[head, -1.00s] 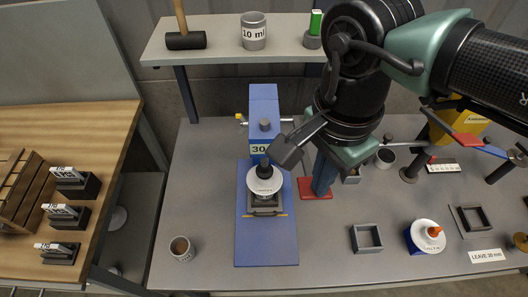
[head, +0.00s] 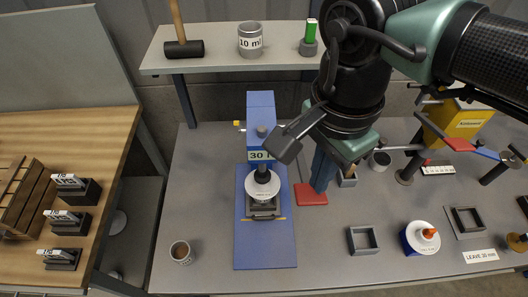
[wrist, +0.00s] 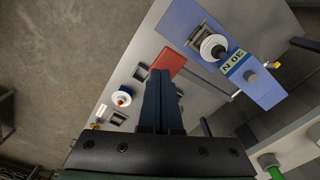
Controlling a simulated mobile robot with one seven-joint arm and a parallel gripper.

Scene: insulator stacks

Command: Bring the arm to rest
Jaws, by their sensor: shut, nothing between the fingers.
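My gripper (head: 287,147) hangs above the grey bench in the head view, just right of the blue press. In the wrist view my gripper (wrist: 160,75) has its two dark fingers together, with nothing between them. The blue press (head: 261,106) carries a label reading 30 N, partly covered by my gripper in the head view. A white disc (head: 262,185) sits under its plunger, over a grey square holder. The press also shows in the wrist view (wrist: 262,92).
A shelf (head: 290,65) at the back holds a mallet (head: 184,49), a 10 ml cup (head: 250,40) and a green item. A red plate (head: 312,194), an empty square frame (head: 362,240) and a white disc on a blue base (head: 422,238) are on the bench.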

